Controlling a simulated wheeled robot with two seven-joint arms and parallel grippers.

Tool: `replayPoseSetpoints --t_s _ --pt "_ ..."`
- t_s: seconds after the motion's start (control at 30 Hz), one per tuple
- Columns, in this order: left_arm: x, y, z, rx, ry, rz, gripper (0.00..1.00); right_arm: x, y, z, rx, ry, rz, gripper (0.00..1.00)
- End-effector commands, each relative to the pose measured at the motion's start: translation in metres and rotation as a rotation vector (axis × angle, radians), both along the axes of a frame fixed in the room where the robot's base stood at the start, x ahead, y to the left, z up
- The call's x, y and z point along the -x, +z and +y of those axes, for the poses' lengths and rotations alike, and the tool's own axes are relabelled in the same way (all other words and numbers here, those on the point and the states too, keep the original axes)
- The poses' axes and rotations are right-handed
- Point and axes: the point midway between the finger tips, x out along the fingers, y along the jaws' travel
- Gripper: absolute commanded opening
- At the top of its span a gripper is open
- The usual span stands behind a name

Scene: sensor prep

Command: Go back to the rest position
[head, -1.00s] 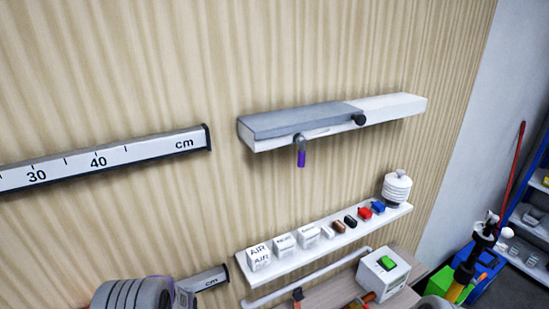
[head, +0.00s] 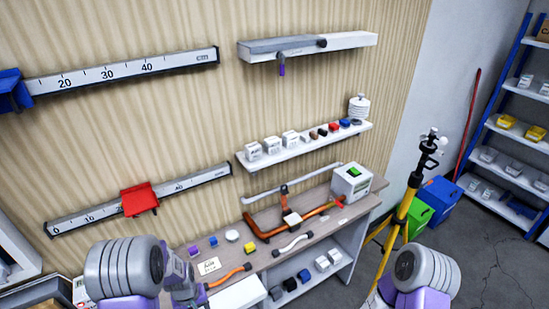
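My two arms show at the bottom edge of the head view, as grey ribbed joints with purple parts. The left one stands in front of the workbench's left part and the right one is at the lower right. I cannot make out the fingers of either gripper; both grippers seem to be out of the picture or hidden behind my arm links. No held object shows at either arm.
A workbench (head: 335,208) carries orange pipework (head: 263,233), small parts and a white box (head: 351,181). Above it are two wall shelves and two rulers, with a red slider (head: 139,199) and a blue slider (head: 13,91). A yellow stand (head: 405,207) and bins are at right.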

Motion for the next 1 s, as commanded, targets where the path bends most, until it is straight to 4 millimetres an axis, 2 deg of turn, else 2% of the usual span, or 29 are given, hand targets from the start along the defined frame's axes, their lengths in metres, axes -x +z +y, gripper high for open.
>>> replayPoseSetpoints --t_s 0.03,0.27,0.37,0.5,0.6,0.7,0.8,1.0 --pt "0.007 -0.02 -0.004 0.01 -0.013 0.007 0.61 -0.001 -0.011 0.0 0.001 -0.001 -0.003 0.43" --pt "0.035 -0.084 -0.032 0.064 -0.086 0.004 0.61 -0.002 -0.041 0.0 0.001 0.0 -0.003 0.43" --pt "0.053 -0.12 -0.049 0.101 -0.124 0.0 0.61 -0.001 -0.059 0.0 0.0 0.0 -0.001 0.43" --pt "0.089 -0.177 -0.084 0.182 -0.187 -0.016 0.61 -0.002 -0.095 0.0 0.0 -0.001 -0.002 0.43" --pt "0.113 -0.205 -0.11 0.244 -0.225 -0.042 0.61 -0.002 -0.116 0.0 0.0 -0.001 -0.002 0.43" --pt "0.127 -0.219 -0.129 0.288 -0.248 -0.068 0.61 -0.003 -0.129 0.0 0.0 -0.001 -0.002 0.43" --pt "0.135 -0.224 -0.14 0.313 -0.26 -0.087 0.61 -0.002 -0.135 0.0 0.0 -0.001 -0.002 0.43" --pt "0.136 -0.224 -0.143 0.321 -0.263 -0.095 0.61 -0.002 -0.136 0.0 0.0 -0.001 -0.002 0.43"
